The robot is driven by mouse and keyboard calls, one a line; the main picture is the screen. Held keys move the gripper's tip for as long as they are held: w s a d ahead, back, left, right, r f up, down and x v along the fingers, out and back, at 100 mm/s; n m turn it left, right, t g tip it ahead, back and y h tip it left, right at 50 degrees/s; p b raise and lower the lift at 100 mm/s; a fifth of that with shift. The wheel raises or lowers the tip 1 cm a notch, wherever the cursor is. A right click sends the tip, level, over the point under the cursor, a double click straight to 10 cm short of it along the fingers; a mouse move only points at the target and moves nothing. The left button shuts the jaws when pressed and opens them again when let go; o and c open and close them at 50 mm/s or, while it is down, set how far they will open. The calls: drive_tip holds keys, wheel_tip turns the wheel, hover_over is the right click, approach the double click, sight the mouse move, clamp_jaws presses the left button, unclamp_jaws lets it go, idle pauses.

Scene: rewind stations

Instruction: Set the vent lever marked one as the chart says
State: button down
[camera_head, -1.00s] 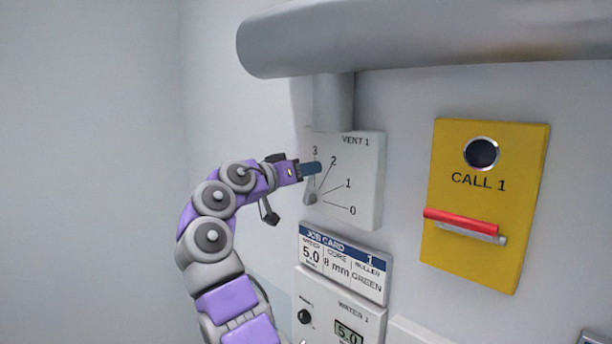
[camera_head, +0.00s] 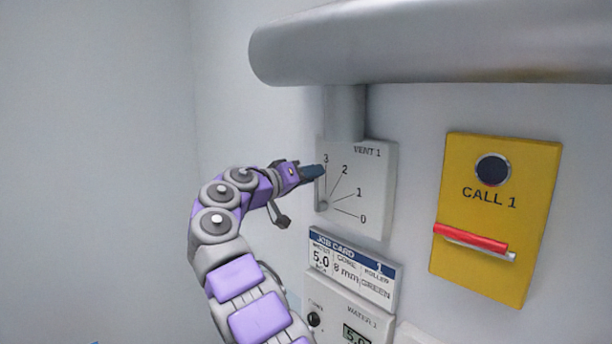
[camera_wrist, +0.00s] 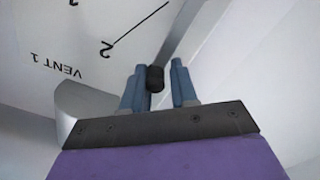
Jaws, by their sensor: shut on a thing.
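The vent panel, marked VENT 1 (camera_head: 372,203), is a pale plate on the wall with a dial marked 0 to 3. Its grey lever (camera_head: 320,195) points up from the pivot at the lower left, close to mark 3. My gripper (camera_head: 314,173) covers the lever's upper end. In the wrist view, my gripper's blue fingers (camera_wrist: 158,80) are shut on the lever's black knob (camera_wrist: 155,78); the grey lever bar (camera_wrist: 181,38) runs up beyond it. Mark 2 is visible to the left there. No chart of vent settings can be made out.
A thick grey pipe (camera_head: 430,45) runs above the panel. Below it are a job card (camera_head: 350,268) reading 5.0, 8 mm, GREEN, and a water panel (camera_head: 350,312). A yellow CALL 1 box (camera_head: 495,225) with a red bar is at right. The left wall is bare.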

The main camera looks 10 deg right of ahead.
drive_tip(key=shift+d+r, duration=0.1)
drive_tip(key=c, duration=1.3)
unclamp_jaws()
drive_tip(key=shift+o, duration=1.3)
drive_tip(key=shift+d, duration=0.25)
drive_tip(key=v, duration=1.7)
drive_tip(key=shift+a, duration=0.25)
drive_tip(key=shift+d, duration=0.1)
